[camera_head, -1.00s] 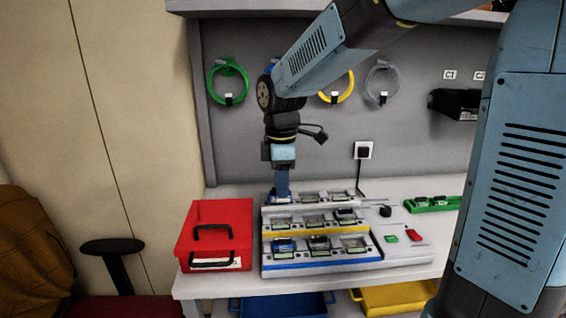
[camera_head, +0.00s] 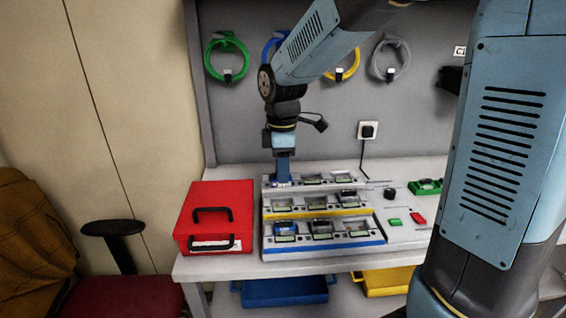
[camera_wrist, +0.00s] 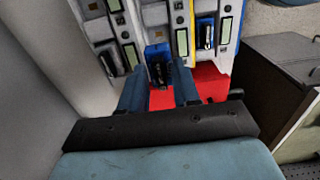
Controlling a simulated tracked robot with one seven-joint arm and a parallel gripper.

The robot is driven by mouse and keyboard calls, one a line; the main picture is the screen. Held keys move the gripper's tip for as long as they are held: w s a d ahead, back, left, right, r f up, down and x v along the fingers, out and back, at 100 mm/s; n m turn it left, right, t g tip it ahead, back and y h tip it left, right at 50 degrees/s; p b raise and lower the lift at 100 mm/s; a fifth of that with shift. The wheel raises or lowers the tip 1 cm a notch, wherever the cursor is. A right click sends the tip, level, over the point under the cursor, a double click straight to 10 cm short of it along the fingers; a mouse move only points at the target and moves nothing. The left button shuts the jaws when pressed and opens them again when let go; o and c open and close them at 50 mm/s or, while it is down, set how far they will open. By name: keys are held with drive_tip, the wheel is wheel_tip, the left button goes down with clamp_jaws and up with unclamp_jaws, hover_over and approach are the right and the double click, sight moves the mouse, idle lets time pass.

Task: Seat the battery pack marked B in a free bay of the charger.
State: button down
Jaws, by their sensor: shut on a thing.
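The charger (camera_head: 330,248) is a stepped white block with three rows of bays, edged in white, yellow and blue. My gripper (camera_head: 282,182) points straight down at the left end of its back row. In the wrist view my gripper (camera_wrist: 160,88) is shut on a blue battery pack (camera_wrist: 158,56) with a dark top. The pack is at the end bay of that row; whether it is fully down in the bay I cannot tell. Its letter is not readable. Another blue pack (camera_head: 286,228) sits in the front row's left bay; it also shows in the wrist view (camera_wrist: 205,32).
A red case (camera_head: 215,222) stands left of the charger. Green and red buttons (camera_head: 395,222) are on the charger's right side. A green tray (camera_head: 426,187) lies further right. A wall socket (camera_head: 368,130) with a cable and hanging coils are behind.

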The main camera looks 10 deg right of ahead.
sight(283, 186)
drive_tip(key=shift+f, duration=2.4)
drive_tip(key=shift+s+d+f, duration=0.1)
drive_tip(key=shift+s+f, duration=0.3)
drive_tip(key=shift+f, duration=0.3)
drive_tip(key=c, duration=0.7)
unclamp_jaws()
drive_tip(key=shift+c, duration=0.2)
drive_tip(key=shift+w+r, duration=0.1)
drive_tip(key=shift+r, duration=0.3)
wheel_tip(283, 186, up, 14)
